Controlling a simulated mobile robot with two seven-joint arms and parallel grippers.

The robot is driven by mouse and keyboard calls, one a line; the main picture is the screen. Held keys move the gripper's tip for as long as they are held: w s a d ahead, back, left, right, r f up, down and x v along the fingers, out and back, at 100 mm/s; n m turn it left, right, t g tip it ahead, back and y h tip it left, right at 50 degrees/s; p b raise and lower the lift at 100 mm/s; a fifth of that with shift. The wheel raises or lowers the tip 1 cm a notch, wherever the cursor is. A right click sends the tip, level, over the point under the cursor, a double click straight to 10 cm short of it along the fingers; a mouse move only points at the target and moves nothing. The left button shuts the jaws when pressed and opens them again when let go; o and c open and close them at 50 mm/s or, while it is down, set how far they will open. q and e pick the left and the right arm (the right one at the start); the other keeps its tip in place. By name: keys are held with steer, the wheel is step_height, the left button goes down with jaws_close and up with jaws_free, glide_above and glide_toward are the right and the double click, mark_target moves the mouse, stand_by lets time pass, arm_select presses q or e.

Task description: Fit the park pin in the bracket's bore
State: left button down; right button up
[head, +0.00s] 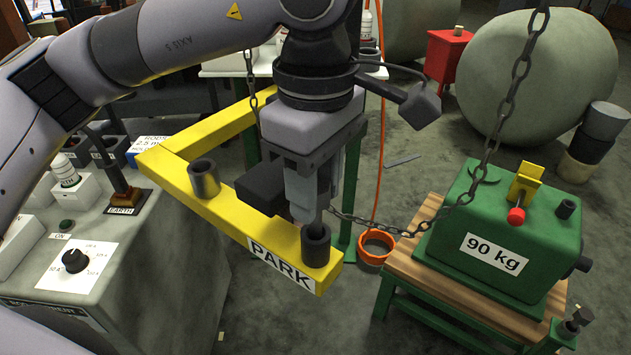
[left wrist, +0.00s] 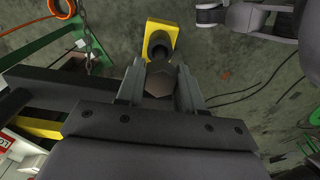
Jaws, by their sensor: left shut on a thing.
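The yellow bracket (head: 180,157) has a dark tube at its left corner and another dark tube, the bore (head: 316,246), at its front end beside the PARK label. My left gripper (head: 308,205) points down just above that bore, shut on the park pin. In the left wrist view the pin's brownish six-sided end (left wrist: 160,84) sits between the two fingers (left wrist: 161,90). The bore (left wrist: 160,46) shows just beyond on the yellow end. Fingers hide most of the pin, and I cannot tell whether its lower tip is inside the bore. My right gripper is not in view.
A green 90 kg block (head: 505,240) stands on a wooden-topped stand at the right. A chain (head: 425,222) sags behind the gripper towards it. A grey control cabinet (head: 150,275) is at the left.

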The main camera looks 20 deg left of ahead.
arm_select(q)
steer(key=shift+f+b, duration=0.9)
steer(key=shift+f, duration=0.2)
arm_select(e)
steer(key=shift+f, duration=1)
arm_select(q)
steer(key=c, duration=0.6)
jaws_free()
steer(key=shift+r, duration=0.1)
steer(key=shift+c, duration=0.2)
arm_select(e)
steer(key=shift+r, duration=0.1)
arm_select(q)
steer(key=shift+r, duration=0.3)
step_height(320, 180, up, 6)
steer(key=shift+r+p, duration=0.25)
steer(key=shift+p, duration=0.05)
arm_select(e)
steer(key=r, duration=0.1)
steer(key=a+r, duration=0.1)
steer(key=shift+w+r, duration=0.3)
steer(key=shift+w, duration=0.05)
